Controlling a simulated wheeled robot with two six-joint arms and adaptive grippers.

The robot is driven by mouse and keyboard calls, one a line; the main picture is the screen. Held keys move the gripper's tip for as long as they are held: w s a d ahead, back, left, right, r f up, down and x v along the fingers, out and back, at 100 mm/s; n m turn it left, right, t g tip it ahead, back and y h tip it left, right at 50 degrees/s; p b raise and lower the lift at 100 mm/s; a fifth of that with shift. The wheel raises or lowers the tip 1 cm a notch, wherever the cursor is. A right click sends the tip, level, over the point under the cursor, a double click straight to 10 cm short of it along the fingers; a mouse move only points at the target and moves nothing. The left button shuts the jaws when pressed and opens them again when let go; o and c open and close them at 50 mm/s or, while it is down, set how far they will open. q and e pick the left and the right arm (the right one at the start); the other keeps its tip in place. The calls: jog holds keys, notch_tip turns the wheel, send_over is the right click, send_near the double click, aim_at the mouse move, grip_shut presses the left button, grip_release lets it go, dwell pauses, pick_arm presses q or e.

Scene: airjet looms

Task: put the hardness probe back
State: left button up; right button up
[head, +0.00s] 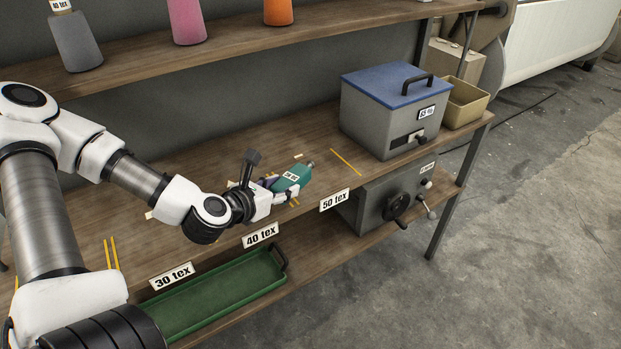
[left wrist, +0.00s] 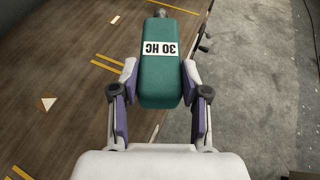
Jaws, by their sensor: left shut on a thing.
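The hardness probe (head: 291,178) is a teal block with a white label and a short grey tip. My left gripper (head: 277,189) is shut on it, over the bench top near the 40 tex sign. In the left wrist view the probe (left wrist: 160,80) lies between the two purple-padded fingers (left wrist: 159,88), its tip pointing away from the gripper. Its label reads 30 HC and appears upside down there. I cannot tell whether the probe touches the bench. My right gripper is not in view.
The wooden bench (head: 270,140) carries yellow line marks and a grey box with a blue lid (head: 385,105). A tan bin (head: 465,103) stands at its right end. Below are a green tray (head: 215,295) and a grey crank box (head: 385,200). Yarn cones stand on the upper shelf (head: 240,37).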

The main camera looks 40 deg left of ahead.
aim_at(294, 174)
pick_arm(q)
jog(key=b+x, duration=0.1)
jog(key=b, duration=0.1)
jog(key=b+x, duration=0.1)
jog(key=x, duration=0.1)
jog(key=shift+a+f+b, duration=0.2)
jog(key=shift+a+b, duration=0.15)
jog(key=w, duration=0.3)
jog(key=shift+w+a+r+b, duration=0.1)
jog(key=shift+a+r+b, duration=0.05)
jog(key=shift+r+b, duration=0.2)
jog(key=w, duration=0.5)
jog(key=w+a, duration=0.1)
jog(key=w, duration=0.1)
jog(key=shift+w+a+f, duration=0.15)
jog(key=shift+w+f, duration=0.1)
jog(key=shift+w, duration=0.1)
notch_tip(294, 174, down, 3)
jog(key=shift+f+p, duration=0.15)
jog(key=shift+p, duration=0.35)
jog(key=shift+f, duration=0.1)
jog(key=shift+f+b, duration=0.2)
jog(key=shift+b, duration=0.25)
jog(key=o, duration=1.2)
jog(key=shift+o, duration=0.2)
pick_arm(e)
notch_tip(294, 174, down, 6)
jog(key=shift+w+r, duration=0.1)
